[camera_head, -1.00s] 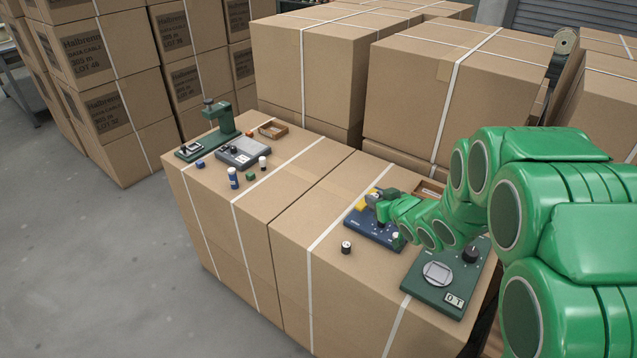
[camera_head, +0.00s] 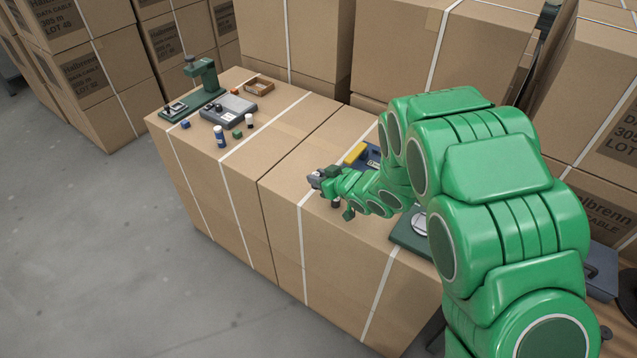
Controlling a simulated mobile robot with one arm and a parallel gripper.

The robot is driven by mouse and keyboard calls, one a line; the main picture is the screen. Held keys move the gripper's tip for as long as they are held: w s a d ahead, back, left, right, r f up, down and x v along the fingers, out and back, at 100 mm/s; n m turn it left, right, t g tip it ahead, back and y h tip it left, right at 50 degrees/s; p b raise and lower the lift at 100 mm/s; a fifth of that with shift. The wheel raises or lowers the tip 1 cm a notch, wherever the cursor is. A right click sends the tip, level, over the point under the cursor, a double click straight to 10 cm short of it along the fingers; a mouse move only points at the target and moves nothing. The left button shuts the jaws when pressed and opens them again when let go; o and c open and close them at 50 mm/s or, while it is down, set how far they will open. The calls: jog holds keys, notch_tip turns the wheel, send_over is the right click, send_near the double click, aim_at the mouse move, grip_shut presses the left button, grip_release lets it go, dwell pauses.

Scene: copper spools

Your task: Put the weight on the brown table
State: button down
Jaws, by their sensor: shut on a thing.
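My gripper (camera_head: 334,198) is over the near cardboard box top, shut on a small dark cylinder, the weight (camera_head: 335,204). The wrist and fingers cover most of the weight. I cannot tell whether it still touches the box.
A green device (camera_head: 408,240) is partly behind my arm. Taller boxes stand behind.

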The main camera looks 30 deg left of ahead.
jog(key=shift+f, duration=1.8)
jog(key=shift+f, duration=0.1)
jog(key=c, duration=0.9)
grip_release()
jog(key=shift+o, duration=0.2)
jog(key=v, duration=1.2)
jog(key=shift+w, duration=0.1)
jog(key=shift+o, duration=0.2)
